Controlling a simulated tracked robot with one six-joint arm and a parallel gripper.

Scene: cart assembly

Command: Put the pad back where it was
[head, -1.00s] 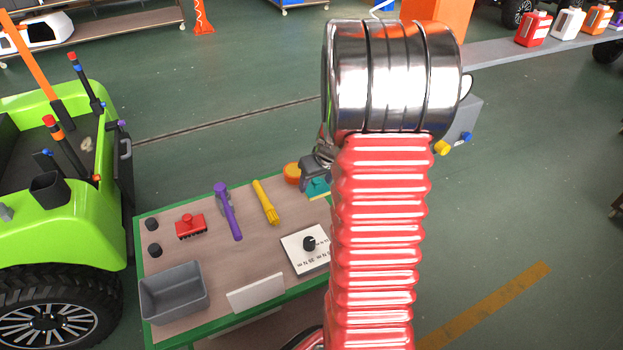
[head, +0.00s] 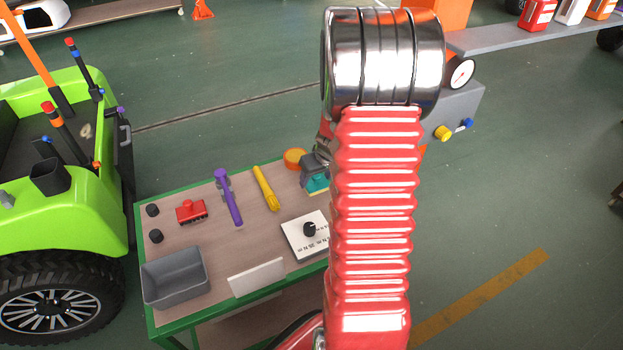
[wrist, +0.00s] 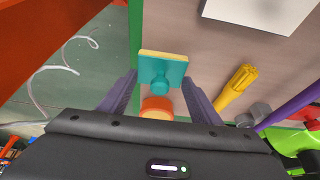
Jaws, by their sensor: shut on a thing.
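The pad (wrist: 163,68) is a teal block with a yellow layer beneath and a round teal knob. In the wrist view it sits between the two fingers of my gripper (wrist: 160,82), which is shut on it. In the head view a teal part of the pad (head: 317,184) shows under my grey gripper (head: 314,165), at the workbench's (head: 190,258) far right part. My red arm hides the rest. I cannot tell whether the pad touches the bench top.
An orange round thing (head: 294,157) stands close by the pad.

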